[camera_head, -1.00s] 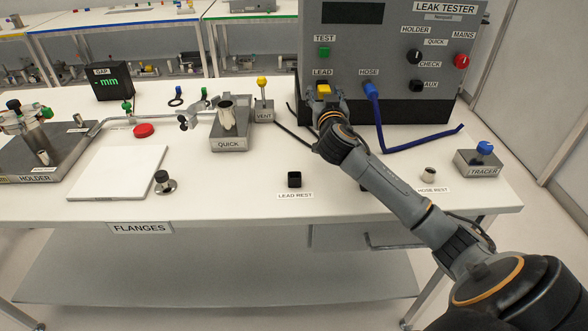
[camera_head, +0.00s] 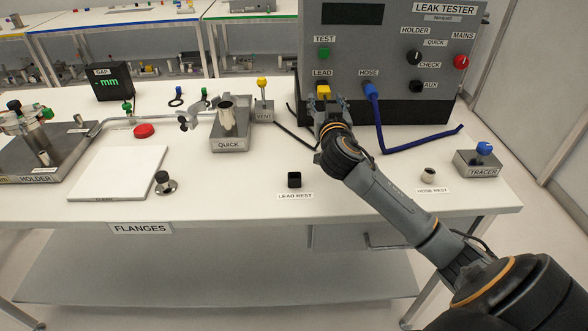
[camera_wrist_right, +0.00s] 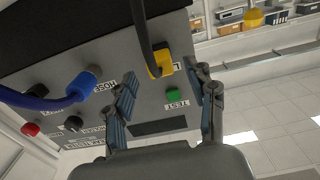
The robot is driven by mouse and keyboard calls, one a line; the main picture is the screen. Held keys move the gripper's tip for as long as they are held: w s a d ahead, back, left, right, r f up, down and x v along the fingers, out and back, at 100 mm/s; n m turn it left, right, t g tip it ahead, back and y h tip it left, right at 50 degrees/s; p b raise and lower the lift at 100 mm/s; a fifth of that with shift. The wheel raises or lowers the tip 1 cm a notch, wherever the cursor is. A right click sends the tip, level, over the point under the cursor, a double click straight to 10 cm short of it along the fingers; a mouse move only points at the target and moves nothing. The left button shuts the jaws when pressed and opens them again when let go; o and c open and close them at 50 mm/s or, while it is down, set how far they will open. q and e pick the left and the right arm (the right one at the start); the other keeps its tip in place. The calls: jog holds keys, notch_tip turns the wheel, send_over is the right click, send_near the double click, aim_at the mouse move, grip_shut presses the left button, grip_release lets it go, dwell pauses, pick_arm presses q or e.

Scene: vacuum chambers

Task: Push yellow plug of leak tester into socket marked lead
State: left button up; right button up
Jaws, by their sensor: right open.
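The yellow plug (camera_head: 323,92) is at the socket under the LEAD label (camera_head: 322,73) on the grey leak tester (camera_head: 390,50). In the right wrist view the yellow plug (camera_wrist_right: 160,65) sits against the panel with a dark cable running from it; I cannot tell how deep it is seated. My right gripper (camera_head: 328,108) is just in front of and below the plug. In the right wrist view its fingers (camera_wrist_right: 162,78) are spread apart, with the plug beyond and between them, not gripped. My left gripper is not in view.
A blue hose plug (camera_head: 370,89) is in the HOSE socket just right of the lead socket, its blue hose running to the table. The lead rest (camera_head: 294,180) stands empty in front.

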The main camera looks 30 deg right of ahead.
jog(key=shift+v, duration=1.55)
